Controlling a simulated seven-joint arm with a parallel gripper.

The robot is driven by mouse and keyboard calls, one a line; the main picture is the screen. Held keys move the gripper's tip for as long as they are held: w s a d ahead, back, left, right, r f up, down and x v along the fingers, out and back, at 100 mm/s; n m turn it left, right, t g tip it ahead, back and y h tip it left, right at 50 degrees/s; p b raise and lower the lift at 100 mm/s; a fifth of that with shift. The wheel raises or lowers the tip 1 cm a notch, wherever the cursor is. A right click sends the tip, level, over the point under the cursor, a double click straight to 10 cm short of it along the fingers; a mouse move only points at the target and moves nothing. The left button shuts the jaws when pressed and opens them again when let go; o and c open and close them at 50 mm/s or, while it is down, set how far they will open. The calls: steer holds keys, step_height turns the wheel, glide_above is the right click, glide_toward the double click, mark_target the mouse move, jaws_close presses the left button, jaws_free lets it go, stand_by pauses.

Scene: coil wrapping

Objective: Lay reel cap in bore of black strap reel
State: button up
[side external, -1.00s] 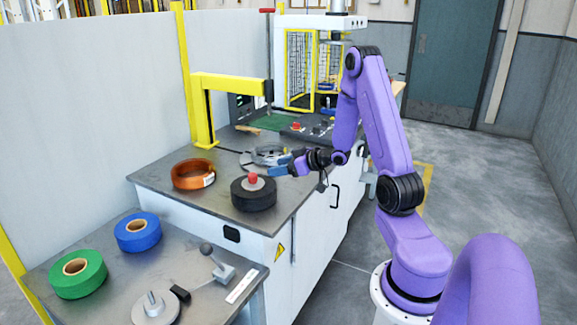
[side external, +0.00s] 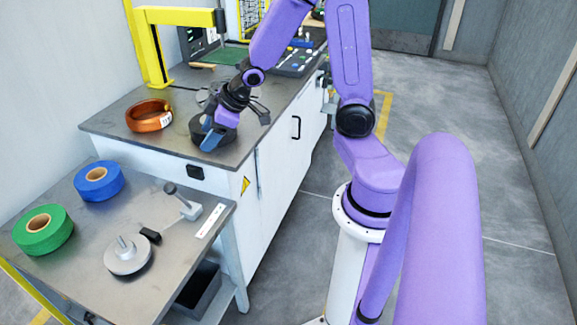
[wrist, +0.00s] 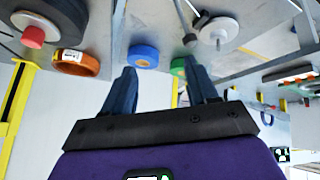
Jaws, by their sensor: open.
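The black strap reel (side external: 196,129) lies flat near the front of the steel bench, partly hidden by my gripper (side external: 212,140). In the wrist view the reel (wrist: 68,12) is cut off at the top left. The reel cap's red knob (wrist: 33,37) shows there, with its grey disc at the middle of the reel; how deep it sits in the bore I cannot tell. The cap is hidden in the side view. In the wrist view my gripper (wrist: 158,70) has its blue fingers apart and nothing between them; the cap is off to the left.
An orange coil (side external: 149,116) lies left of the reel. A nearer, lower table holds a blue reel (side external: 99,181), a green reel (side external: 43,231) and a spindle disc (side external: 128,254). A yellow post (side external: 148,50) stands at the bench's back.

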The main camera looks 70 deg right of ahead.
steer(key=s+a+r+n+g, duration=0.2)
steer(key=s+a+n+g, duration=0.15)
steer(key=s+a, duration=0.75)
steer(key=s+r+n+g+h, duration=0.1)
steer(key=s+r+n+g, duration=0.1)
steer(key=s, duration=1.1)
steer(key=shift+s+d+n+g, duration=0.25)
steer(key=shift+d+n+g, duration=0.1)
steer(key=shift+g, duration=0.3)
steer(key=shift+r, duration=0.1)
